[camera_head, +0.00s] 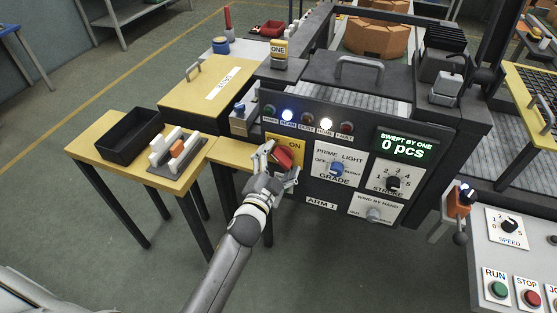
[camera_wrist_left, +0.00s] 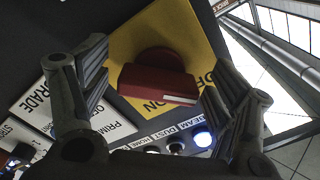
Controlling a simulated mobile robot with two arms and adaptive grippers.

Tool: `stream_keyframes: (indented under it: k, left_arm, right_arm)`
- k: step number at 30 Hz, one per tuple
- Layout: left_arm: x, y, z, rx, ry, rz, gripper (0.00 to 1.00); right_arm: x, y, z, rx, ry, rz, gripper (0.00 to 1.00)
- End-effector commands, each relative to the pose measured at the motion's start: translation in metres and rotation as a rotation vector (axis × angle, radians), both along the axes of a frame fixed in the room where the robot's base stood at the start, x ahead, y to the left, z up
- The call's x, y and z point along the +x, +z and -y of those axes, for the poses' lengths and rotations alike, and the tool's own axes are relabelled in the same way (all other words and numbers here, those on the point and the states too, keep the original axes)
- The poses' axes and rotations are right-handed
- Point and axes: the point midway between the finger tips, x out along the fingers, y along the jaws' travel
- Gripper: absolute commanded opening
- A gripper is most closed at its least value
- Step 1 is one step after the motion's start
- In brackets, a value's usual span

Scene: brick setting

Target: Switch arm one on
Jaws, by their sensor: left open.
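The red rotary switch (camera_head: 284,156) sits on a yellow plate (camera_head: 271,138) at the left of the dark ARM 1 panel (camera_head: 321,203). My left gripper (camera_head: 279,168) is at the switch, its fingers on either side. In the left wrist view the red handle (camera_wrist_left: 158,82) lies between the open fingers (camera_wrist_left: 160,70), with a gap visible at each side. "ON" shows below the handle and "OFF" to its right there. I cannot tell surely which mark the handle points to. My right gripper is not in view.
Indicator lamps (camera_head: 288,115) run above the switch, some lit white or blue. The PRIME LIGHT/GRADE knob (camera_head: 337,169), STROKE knob (camera_head: 392,183) and WIND BY HAND knob (camera_head: 374,215) lie to the right. A green display (camera_head: 407,144) reads 0 pcs. A black bin (camera_head: 131,136) stands left.

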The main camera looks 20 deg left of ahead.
Motion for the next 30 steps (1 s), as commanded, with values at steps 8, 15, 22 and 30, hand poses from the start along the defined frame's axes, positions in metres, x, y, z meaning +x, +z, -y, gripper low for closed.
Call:
stream_keyframes:
  k: [8,15,22,30]
  left_arm:
    - [-0.0002,0.0001,-0.0001,0.000,0.000,0.000,0.68]
    - [-0.0003,0.0000,0.0000,0.000,0.000,0.000,0.37]
    - [-0.0004,-0.0001,-0.0002,0.017,0.000,0.001,0.37]
    - [-0.0004,0.0004,-0.0010,0.141,0.001,0.004,0.37]
  right_arm:
    - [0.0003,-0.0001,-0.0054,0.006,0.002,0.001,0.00]
    - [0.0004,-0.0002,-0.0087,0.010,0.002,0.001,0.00]
    - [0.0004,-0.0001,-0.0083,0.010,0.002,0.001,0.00]
    - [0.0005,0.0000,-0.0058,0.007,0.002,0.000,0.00]
